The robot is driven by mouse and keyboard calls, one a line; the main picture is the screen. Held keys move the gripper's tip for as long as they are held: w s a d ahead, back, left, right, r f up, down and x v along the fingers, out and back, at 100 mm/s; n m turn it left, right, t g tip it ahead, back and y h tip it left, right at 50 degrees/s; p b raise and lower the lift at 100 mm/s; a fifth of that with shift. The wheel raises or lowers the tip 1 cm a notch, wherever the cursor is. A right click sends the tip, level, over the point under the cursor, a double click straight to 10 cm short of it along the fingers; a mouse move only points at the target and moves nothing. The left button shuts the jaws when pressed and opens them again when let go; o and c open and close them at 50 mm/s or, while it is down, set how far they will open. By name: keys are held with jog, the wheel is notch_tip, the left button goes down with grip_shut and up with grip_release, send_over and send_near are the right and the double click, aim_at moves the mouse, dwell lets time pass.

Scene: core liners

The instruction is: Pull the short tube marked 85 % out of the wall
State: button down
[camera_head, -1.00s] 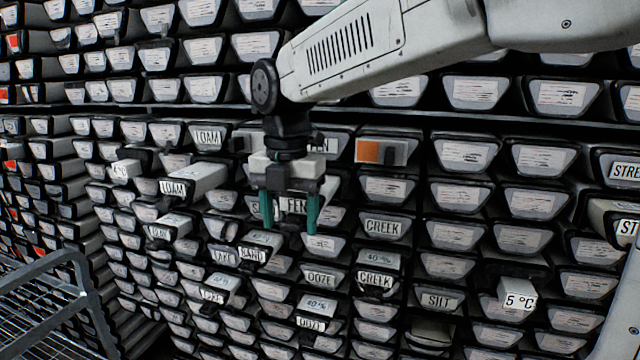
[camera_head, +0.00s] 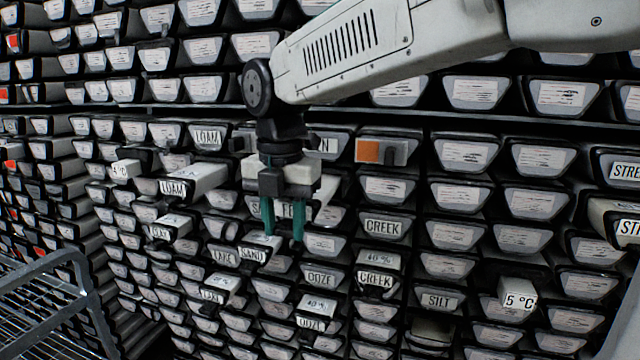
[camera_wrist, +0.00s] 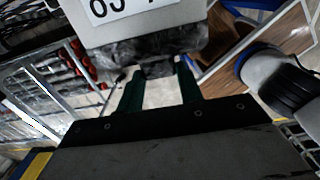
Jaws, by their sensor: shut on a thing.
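In the wrist view a pale tube (camera_wrist: 165,36) fills the top middle. Its white label is cut off by the frame edge, so the figure cannot be read in full. A dark rough part (camera_wrist: 155,58) lies under the label, at the tips of my teal fingers. My gripper (camera_wrist: 158,75) is shut on this tube. In the head view my gripper (camera_head: 284,236) hangs in front of the wall, fingers down, over a tube marked FEN. The gripper hides much of that tube, and no 85 % mark can be read there.
A grey metal cart (camera_head: 50,290) stands at lower left.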

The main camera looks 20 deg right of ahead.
jog(key=s+a, duration=0.5)
jog(key=s, duration=0.1)
dwell(0.6)
jog(key=shift+s, duration=0.1)
jog(key=c, duration=0.9)
grip_release()
jog(key=shift+o, duration=0.2)
notch_tip(320, 180, up, 8)
jog(key=s+d+f+m+t, duration=0.2)
jog(key=d+f+m, duration=0.2)
jog(key=d+m, duration=0.7)
jog(key=s+d+f+m+t, duration=0.2)
jog(key=d+f+m, duration=0.15)
jog(key=m, duration=0.45)
jog(key=s+d+f+m+t, duration=0.1)
jog(key=s+d+f+m, duration=0.3)
jog(key=m, duration=0.5)
jog(key=s+d+f+g, duration=0.1)
jog(key=s+f+g, duration=0.2)
jog(key=s, duration=0.4)
jog(key=shift+f+g, duration=0.4)
jog(key=shift+f, duration=0.15)
